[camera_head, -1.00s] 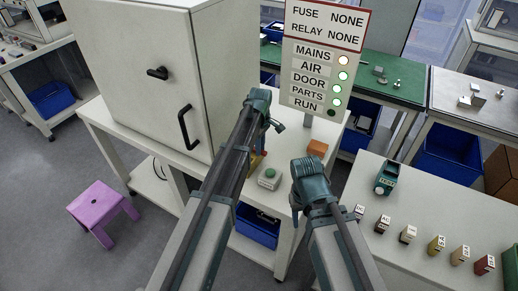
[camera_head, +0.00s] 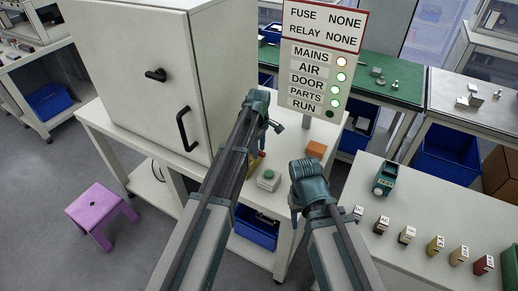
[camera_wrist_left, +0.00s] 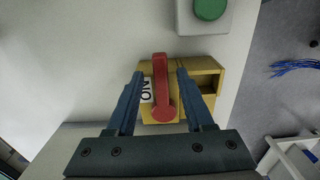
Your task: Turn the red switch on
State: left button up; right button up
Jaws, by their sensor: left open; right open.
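The red switch (camera_wrist_left: 162,90) is a red lever on a yellow box (camera_wrist_left: 205,66), seen from above in the left wrist view. A white label (camera_wrist_left: 147,90) reading ON lies just left of the lever. My left gripper (camera_wrist_left: 160,74) is open, with one finger on each side of the lever and gaps visible beside it. In the head view, my left arm mostly hides the yellow box (camera_head: 260,155), and the left fingertips cannot be made out. My right gripper (camera_head: 295,212) is open and empty, in front of the table, away from the switch.
A grey box with a green button (camera_head: 268,176) stands close to the switch. An orange block (camera_head: 316,149) lies further right. A white cabinet (camera_head: 140,75) stands at left. The sign (camera_head: 318,65) shows RUN dark. Labelled blocks (camera_head: 407,235) line the right table.

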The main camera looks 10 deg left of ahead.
pick_arm(q)
jog(key=shift+r, duration=0.15)
pick_arm(e)
jog(key=shift+r, duration=0.1)
pick_arm(q)
notch_tip(320, 180, up, 14)
jog(key=p, duration=1.3)
jog(key=shift+f+p, duration=0.2)
jog(key=shift+p, duration=0.2)
pick_arm(e)
notch_tip(320, 180, up, 14)
jog(key=shift+f, duration=0.25)
pick_arm(q)
jog(key=s+d+f+m+b, duration=0.1)
jog(key=s+d+m, duration=0.1)
jog(key=s+m, duration=0.7)
jog(key=s+d+f+m+y+b, duration=0.1)
jog(key=s+m, duration=0.8)
jog(key=s, duration=1)
jog(key=shift+d+f+b, duration=0.75)
jog(key=shift+d+b, duration=0.05)
jog(key=shift+d, duration=0.45)
pick_arm(e)
notch_tip(320, 180, down, 4)
jog(key=shift+r, duration=0.25)
pick_arm(q)
jog(key=shift+a, duration=0.1)
pick_arm(e)
jog(key=shift+a, duration=0.1)
